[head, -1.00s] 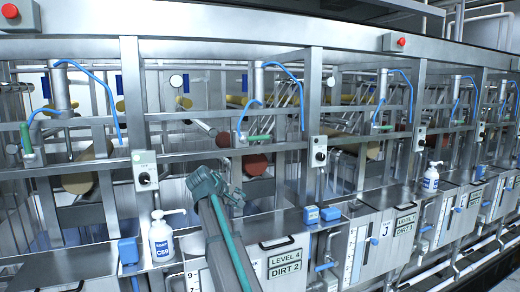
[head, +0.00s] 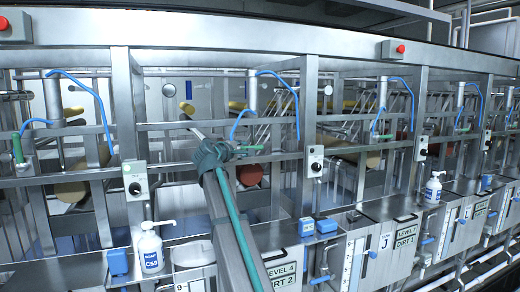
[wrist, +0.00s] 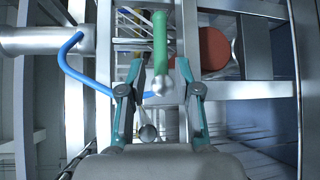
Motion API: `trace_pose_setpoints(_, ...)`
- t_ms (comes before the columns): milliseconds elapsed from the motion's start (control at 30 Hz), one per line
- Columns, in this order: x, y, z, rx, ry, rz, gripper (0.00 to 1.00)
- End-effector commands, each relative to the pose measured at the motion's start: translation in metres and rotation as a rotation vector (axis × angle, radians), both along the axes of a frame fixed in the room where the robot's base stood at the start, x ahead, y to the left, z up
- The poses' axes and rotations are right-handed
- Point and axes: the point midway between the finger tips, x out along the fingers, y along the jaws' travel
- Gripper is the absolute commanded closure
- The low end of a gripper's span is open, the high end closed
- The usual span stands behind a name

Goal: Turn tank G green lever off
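A green lever (wrist: 161,35) with a rounded metal end shows in the wrist view, between and just ahead of my fingertips. My gripper (wrist: 160,66) is open, one teal finger on each side of the lever's line; I cannot tell whether either touches it. In the head view my gripper (head: 228,150) is up at the frame bar, and the green lever (head: 252,147) shows just right of it, partly hidden. No tank G label is readable.
A blue hose (wrist: 72,62) and a metal pipe (wrist: 45,39) lie left of the lever in the wrist view. A red-brown roller (wrist: 213,48) is to the right. Steel posts (head: 308,130) and a control box (head: 314,161) flank the opening.

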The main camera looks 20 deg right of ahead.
Motion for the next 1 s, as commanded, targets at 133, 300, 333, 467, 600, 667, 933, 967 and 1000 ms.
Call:
trace_pose_setpoints(133,0.008,-0.01,0.0,0.001,0.001,-0.002,0.67)
trace_pose_setpoints(300,0.026,-0.029,-0.003,0.001,0.001,-0.002,0.67)
trace_pose_setpoints(333,0.029,-0.033,-0.003,0.002,0.002,-0.003,0.67)
trace_pose_setpoints(467,0.044,-0.051,-0.007,0.002,0.002,-0.003,0.67)
trace_pose_setpoints(600,0.057,-0.066,-0.009,0.001,0.0,-0.002,0.67)
trace_pose_setpoints(667,0.061,-0.071,-0.011,0.002,0.001,-0.002,0.67)
trace_pose_setpoints(933,0.069,-0.08,-0.015,0.001,0.0,0.0,0.67)
trace_pose_setpoints(967,0.069,-0.08,-0.015,0.001,0.0,0.0,0.67)
trace_pose_setpoints(1000,0.069,-0.08,-0.015,0.001,0.0,0.0,0.67)
